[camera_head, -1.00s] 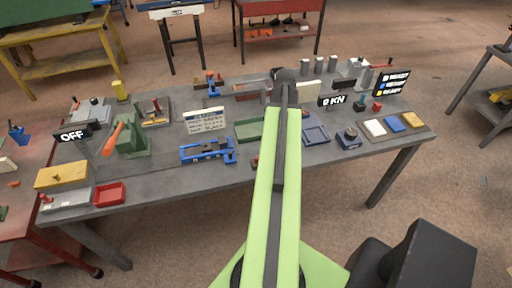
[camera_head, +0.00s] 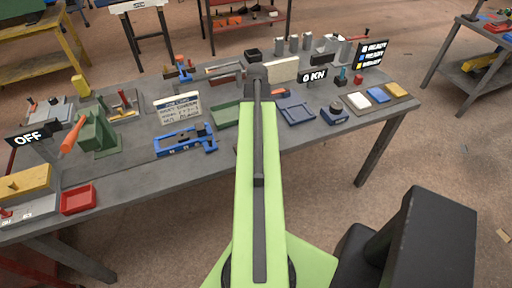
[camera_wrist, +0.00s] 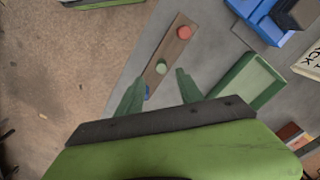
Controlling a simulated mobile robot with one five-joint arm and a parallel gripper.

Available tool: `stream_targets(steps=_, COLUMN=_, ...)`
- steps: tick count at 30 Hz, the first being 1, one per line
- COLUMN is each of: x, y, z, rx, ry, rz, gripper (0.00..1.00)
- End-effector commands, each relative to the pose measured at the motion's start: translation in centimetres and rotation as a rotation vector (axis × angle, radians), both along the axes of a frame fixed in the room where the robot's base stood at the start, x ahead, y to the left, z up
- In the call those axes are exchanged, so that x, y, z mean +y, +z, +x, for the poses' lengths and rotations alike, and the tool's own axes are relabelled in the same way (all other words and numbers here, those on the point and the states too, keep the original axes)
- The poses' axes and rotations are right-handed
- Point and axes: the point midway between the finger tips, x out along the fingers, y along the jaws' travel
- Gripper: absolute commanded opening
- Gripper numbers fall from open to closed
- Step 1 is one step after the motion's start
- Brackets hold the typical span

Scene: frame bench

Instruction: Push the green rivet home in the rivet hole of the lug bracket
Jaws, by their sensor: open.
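In the wrist view a narrow brown strip (camera_wrist: 172,47) lies on the grey bench near its edge. It carries a red round head (camera_wrist: 184,32) at its far end and the green rivet (camera_wrist: 162,66) around its middle. A blue one (camera_wrist: 147,90) shows partly beside my left finger. My gripper (camera_wrist: 160,73) is open and empty, its two fingers apart on either side of the strip's near part. I cannot tell how deep the green rivet sits or whether this strip is the lug bracket. In the head view my arm hides the strip and the gripper.
A green tray (camera_wrist: 249,82) lies right of the strip; it also shows in the head view (camera_head: 228,116). A blue vise-like fixture (camera_head: 185,141) stands left of my arm, with a blue tray (camera_head: 296,110) to the right. A red tray (camera_head: 78,199) is at far left.

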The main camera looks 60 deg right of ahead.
Motion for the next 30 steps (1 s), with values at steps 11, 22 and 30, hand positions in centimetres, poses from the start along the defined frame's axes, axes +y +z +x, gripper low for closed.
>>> stream_targets(steps=11, x=0.2, y=-2.7, z=0.1, rx=0.000, ry=0.001, rz=0.000, gripper=0.44)
stream_targets(steps=22, x=0.4, y=-6.6, z=0.3, rx=0.000, ry=0.001, rz=0.000, gripper=0.44)
stream_targets(steps=30, x=0.4, y=-6.4, z=0.3, rx=0.000, ry=0.002, rz=0.000, gripper=0.27)
